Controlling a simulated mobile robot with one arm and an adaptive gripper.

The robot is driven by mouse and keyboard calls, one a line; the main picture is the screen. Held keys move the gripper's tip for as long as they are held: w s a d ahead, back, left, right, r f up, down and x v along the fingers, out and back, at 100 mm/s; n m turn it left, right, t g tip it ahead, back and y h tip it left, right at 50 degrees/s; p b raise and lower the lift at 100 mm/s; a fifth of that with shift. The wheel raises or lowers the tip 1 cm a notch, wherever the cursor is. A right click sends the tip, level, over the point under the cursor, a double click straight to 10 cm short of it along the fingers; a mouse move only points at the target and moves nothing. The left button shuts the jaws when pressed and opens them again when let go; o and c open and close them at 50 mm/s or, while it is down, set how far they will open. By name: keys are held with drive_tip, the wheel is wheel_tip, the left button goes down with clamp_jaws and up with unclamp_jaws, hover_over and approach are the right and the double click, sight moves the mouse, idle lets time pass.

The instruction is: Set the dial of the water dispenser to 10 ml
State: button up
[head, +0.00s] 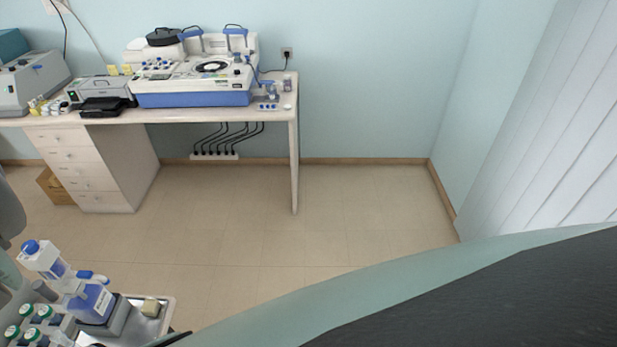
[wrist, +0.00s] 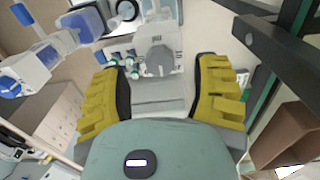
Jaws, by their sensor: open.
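The water dispenser (head: 47,261) stands at the lower left of the head view. It has a blue cap, a clear-white upper body, a blue side piece and a labelled bottle of blue liquid (head: 95,301). In the wrist view the dispenser (wrist: 38,66) lies at the upper left, tilted in the picture, with its blue bottle (wrist: 86,26) beside it. I cannot make out its dial or any setting. My gripper (wrist: 160,60) shows only in the wrist view. Its two yellow-padded fingers are apart with nothing held, to the right of the dispenser and not touching it.
Several green-capped bottles (head: 26,324) stand close by the dispenser, and a metal tray (head: 158,325) holds a small yellowish block. The far desk (head: 180,115) carries a blue-white machine (head: 194,85) and smaller devices. The floor (head: 250,220) between is clear.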

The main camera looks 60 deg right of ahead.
drive_tip(key=shift+a+f, duration=0.2)
drive_tip(key=shift+f, duration=0.6)
drive_tip(key=shift+d+f+p, duration=0.15)
drive_tip(key=shift+f+p, duration=0.15)
drive_tip(key=shift+f, duration=0.2)
drive_tip(key=shift+o, duration=0.3)
clamp_jaws()
